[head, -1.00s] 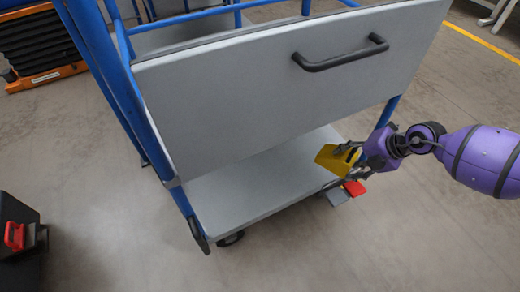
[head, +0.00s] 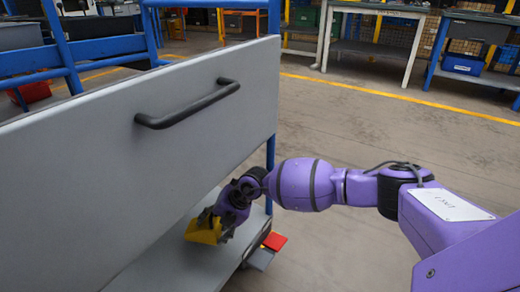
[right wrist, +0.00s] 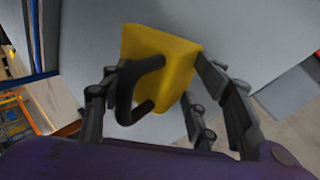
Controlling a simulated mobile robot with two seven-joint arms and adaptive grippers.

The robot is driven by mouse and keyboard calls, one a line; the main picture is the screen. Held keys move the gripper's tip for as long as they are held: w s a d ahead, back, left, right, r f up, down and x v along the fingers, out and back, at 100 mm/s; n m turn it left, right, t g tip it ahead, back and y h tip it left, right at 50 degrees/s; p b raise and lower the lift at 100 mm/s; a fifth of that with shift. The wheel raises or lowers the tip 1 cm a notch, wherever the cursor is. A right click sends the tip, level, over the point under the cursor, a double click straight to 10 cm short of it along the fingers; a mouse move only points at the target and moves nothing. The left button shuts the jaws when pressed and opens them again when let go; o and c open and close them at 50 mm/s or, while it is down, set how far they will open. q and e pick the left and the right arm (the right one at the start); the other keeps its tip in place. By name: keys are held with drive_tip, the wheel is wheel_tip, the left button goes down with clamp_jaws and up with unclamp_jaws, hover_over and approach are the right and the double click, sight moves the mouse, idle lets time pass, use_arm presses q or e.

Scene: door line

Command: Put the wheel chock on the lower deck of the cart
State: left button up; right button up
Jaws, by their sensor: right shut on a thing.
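The yellow wheel chock (head: 201,232) is in my right gripper (head: 216,221), inside the outline of the cart's grey lower deck (head: 165,268) and near its outer edge. Whether it touches the deck I cannot tell. In the right wrist view, the fingers (right wrist: 165,88) are shut on the chock (right wrist: 158,50), with its dark handle loop between them and me. A grey surface of the cart lies behind it. My left gripper is out of view.
The cart's big grey panel (head: 110,150) with a black handle (head: 187,104) stands above the deck. A red pedal (head: 274,241) and a grey pedal (head: 260,259) stick out by the deck's edge. Workbenches (head: 375,45) stand at the back. Floor to the right is clear.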

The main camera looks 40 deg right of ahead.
drive_tip(key=f+b, duration=0.2)
drive_tip(key=w, duration=0.1)
drive_tip(key=shift+a+f+b, duration=0.25)
drive_tip(key=shift+f+b, duration=0.15)
drive_tip(key=shift+f, duration=0.25)
drive_tip(key=shift+s, duration=0.1)
drive_tip(key=o, duration=1.6)
drive_tip(key=shift+f, duration=0.1)
drive_tip(key=shift+c, duration=0.2)
